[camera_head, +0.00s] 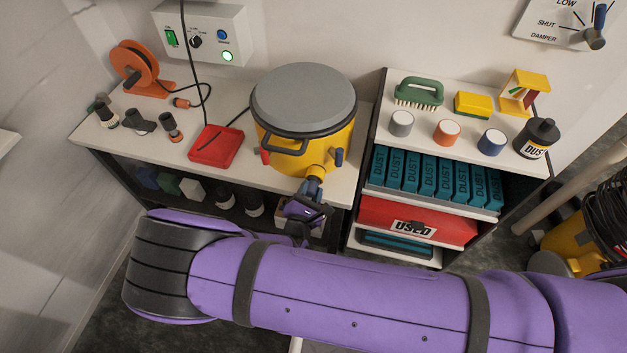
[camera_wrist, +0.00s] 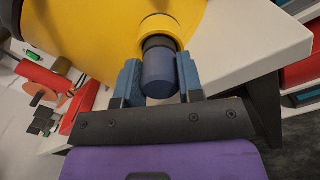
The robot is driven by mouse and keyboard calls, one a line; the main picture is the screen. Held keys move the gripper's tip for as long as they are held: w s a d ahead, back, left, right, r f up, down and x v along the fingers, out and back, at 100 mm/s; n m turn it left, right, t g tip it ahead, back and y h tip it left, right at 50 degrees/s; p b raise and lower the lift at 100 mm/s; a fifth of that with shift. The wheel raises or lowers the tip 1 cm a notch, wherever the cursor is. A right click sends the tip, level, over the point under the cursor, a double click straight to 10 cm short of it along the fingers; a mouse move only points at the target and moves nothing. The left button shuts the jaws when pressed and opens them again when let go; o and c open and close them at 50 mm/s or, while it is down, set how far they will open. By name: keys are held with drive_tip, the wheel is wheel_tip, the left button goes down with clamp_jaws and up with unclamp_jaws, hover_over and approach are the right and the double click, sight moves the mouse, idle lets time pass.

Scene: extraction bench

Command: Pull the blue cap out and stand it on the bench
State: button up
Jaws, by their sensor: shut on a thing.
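The blue cap (camera_wrist: 160,76) is a dark blue cylinder in the wrist view, at the mouth of the yellow port (camera_wrist: 158,24) on the yellow drum (camera_head: 306,150). A black ring shows between the cap and the port collar. How deep the cap sits cannot be told. My gripper (camera_wrist: 158,62) has its blue fingers on either side of the cap and is shut on it. In the head view my gripper (camera_head: 314,188) is at the drum's front port, and the cap is hard to tell from the fingers. The bench (camera_head: 272,185) is pale.
A red tray (camera_head: 215,147) lies on the bench left of the drum. Dark fittings (camera_head: 140,121) and an orange reel (camera_head: 135,68) stand further left. Bare bench lies between tray and drum.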

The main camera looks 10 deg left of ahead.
drive_tip(key=shift+s+a, duration=0.2)
drive_tip(key=shift+s, duration=2.6)
